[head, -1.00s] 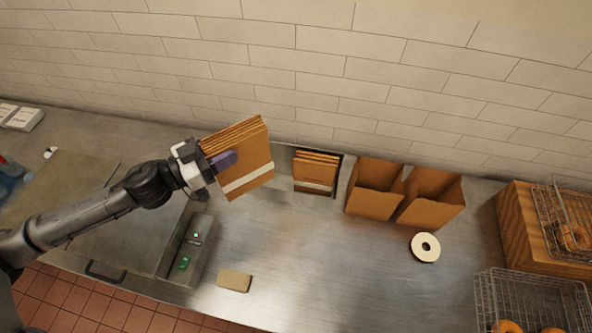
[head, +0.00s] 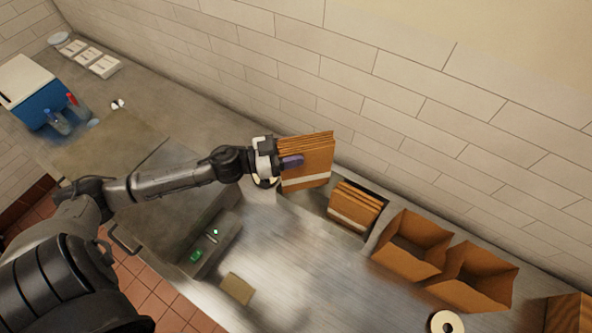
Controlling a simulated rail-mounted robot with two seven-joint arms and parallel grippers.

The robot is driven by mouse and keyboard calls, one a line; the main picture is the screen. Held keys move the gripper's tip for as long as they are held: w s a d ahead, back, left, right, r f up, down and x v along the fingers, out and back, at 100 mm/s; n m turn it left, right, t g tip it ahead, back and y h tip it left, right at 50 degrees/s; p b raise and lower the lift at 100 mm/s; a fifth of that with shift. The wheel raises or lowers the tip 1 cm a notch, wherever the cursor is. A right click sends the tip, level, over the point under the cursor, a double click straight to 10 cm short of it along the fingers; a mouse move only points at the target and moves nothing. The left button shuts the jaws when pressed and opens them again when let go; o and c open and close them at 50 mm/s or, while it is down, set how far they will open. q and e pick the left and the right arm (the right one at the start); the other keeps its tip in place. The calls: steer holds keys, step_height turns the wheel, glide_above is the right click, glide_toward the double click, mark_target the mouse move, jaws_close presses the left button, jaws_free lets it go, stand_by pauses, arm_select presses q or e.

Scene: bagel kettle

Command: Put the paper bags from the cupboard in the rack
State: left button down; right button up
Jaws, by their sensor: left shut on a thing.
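My left gripper (head: 291,162) is shut on a bundle of flat brown paper bags (head: 314,165) with a pale band across its lower part. The bundle is held roughly upright, near the tiled wall. Another banded bundle of paper bags (head: 355,207) stands in the metal rack (head: 300,204) at the back of the counter. The held bundle is up and to the left of that one in the picture, over or behind the rack's left part. The gap beneath it cannot be judged. My right gripper is out of view. No cupboard can be made out.
Two open brown boxes or bags (head: 412,245) stand right of the rack. A white ring-shaped roll (head: 446,322) lies in front of them. A tan block (head: 237,289) lies on the counter. A blue box (head: 28,92) and bottles are far left. The counter's middle is clear.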

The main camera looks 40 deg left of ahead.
mark_target(293, 170)
arm_select(q)
step_height(293, 170, down, 9)
steer(key=shift+r, duration=0.15)
stand_by(0.4)
steer(key=shift+f, duration=0.3)
steer(key=c, duration=0.5)
jaws_free()
steer(key=shift+r, duration=0.1)
